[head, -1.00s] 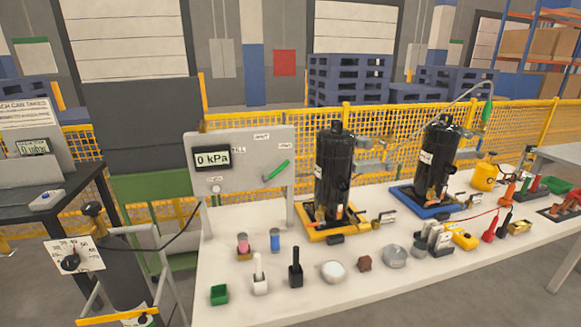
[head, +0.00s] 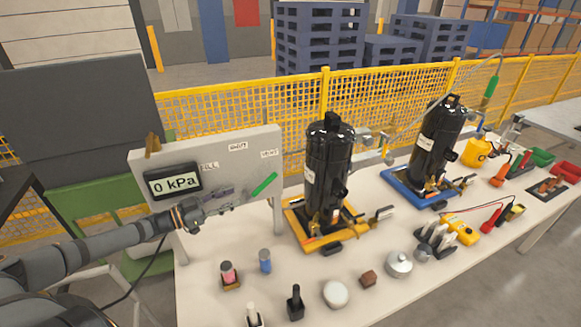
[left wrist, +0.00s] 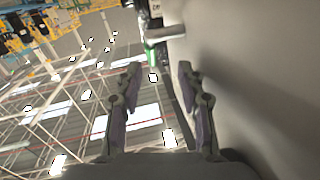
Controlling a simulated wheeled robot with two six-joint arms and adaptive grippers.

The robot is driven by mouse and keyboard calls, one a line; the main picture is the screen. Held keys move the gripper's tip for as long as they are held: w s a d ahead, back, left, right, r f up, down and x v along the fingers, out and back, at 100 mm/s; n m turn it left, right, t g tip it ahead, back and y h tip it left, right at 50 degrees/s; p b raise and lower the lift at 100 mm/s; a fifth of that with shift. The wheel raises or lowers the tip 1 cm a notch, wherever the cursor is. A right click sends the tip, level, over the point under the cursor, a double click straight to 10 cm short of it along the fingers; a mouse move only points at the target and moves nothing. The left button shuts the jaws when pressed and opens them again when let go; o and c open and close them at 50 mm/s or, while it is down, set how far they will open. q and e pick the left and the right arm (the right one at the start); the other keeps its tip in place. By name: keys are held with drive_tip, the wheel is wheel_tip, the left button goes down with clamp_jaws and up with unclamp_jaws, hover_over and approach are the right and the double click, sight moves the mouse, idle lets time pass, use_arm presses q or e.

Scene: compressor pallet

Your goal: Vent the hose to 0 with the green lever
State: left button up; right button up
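The green lever (head: 264,185) is on the front of the grey panel (head: 225,158), tilted up to the right below the VENT label (head: 269,153). The panel's display (head: 173,182) reads 0 kPa. My left gripper (head: 230,196) is in front of the panel, just left of the lever and apart from it. In the left wrist view my left gripper (left wrist: 160,68) is open and empty, its fingers spread beside the panel face. The green lever (left wrist: 153,56) shows small beyond the fingertips. The lever's pivot is hard to make out. My right gripper is not in view.
A black compressor (head: 328,175) stands on a yellow base right of the panel, another (head: 438,140) on a blue base. A pink jar (head: 228,272), a blue jar (head: 265,260) and small parts lie on the white table (head: 205,300). A yellow fence (head: 300,100) runs behind.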

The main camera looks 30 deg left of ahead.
sight(261, 186)
use_arm(q)
drive_tip(key=shift+m+h, duration=0.3)
drive_tip(key=shift+h, duration=0.1)
drive_tip(key=b+x, duration=0.2)
drive_tip(key=b, duration=0.1)
drive_tip(key=b+x, duration=0.2)
drive_tip(key=x, duration=0.1)
drive_tip(key=d+b+x, duration=0.1)
drive_tip(key=b+x, duration=0.2)
drive_tip(key=shift+s+d+r+b, duration=0.1)
drive_tip(key=shift+s+r+b, duration=0.15)
drive_tip(key=shift+s+b, duration=0.05)
drive_tip(key=shift+w+d+r+b, duration=0.1)
drive_tip(key=shift+w+d+b, duration=0.35)
drive_tip(key=shift+b, duration=0.5)
drive_tip(key=shift+w+d+r+p, duration=0.1)
drive_tip(key=shift+w+r+p, duration=0.2)
drive_tip(key=shift+r, duration=0.1)
drive_tip(key=shift+w+d+b, duration=0.3)
drive_tip(key=shift+w+b, duration=0.05)
drive_tip(key=shift+w+d, duration=0.1)
drive_tip(key=shift+w, duration=0.2)
drive_tip(key=shift+w+r, duration=0.1)
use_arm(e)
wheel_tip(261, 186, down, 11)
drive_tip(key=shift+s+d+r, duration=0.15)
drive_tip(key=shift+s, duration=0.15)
